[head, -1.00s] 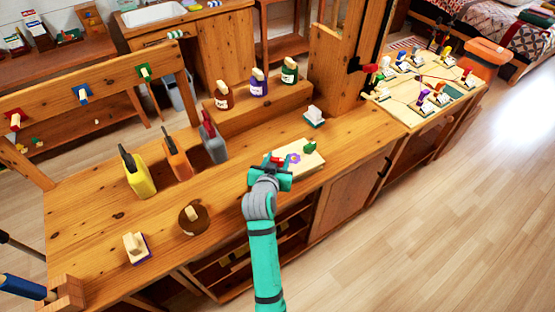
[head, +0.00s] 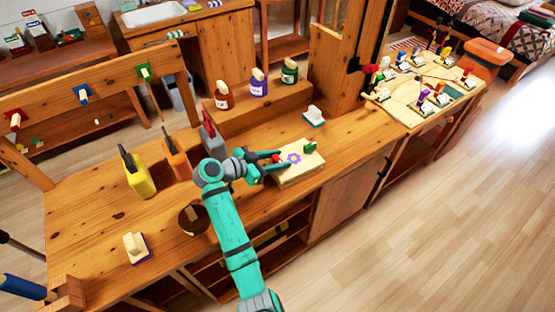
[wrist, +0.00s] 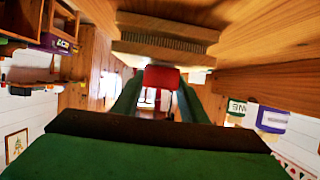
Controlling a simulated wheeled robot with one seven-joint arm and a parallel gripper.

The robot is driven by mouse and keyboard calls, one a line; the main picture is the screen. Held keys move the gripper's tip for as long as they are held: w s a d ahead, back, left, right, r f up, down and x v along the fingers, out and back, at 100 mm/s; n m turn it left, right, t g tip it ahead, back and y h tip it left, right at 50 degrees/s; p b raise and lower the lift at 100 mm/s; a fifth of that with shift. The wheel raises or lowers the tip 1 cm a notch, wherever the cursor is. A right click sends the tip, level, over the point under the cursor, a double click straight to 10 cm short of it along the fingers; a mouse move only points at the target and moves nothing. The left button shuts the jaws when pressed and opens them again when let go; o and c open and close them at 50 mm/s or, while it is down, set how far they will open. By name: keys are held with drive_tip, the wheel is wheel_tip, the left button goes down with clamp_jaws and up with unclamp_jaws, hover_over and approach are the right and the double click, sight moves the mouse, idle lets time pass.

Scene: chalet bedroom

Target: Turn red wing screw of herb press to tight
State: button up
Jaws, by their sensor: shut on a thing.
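The herb press (head: 299,172) is a pale wooden block on the workbench, with a purple flower mark on top. A green wing screw (head: 310,147) stands at its far right. The red wing screw (head: 276,158) is at its left end, partly hidden by my gripper. My gripper (head: 277,160) reaches in from the left, low over the press, with its fingers shut on the red wing screw. In the wrist view the red wing screw (wrist: 163,77) sits between the two green fingers. How far the screw is turned cannot be told.
A yellow jug (head: 139,175), an orange one and a grey one stand to the left. Several bottles sit on the raised shelf (head: 262,105) behind. A white-handled block (head: 314,115) is behind the press. The bench (head: 350,150) is clear right of the press.

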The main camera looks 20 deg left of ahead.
drive_tip(key=shift+d+f+m+g+h, duration=0.1)
drive_tip(key=shift+m+g+h, duration=0.2)
drive_tip(key=shift+m+h, duration=0.15)
drive_tip(key=o, duration=1)
drive_tip(key=shift+o, duration=0.2)
drive_tip(key=v, duration=1.1)
drive_tip(key=shift+w, duration=0.1)
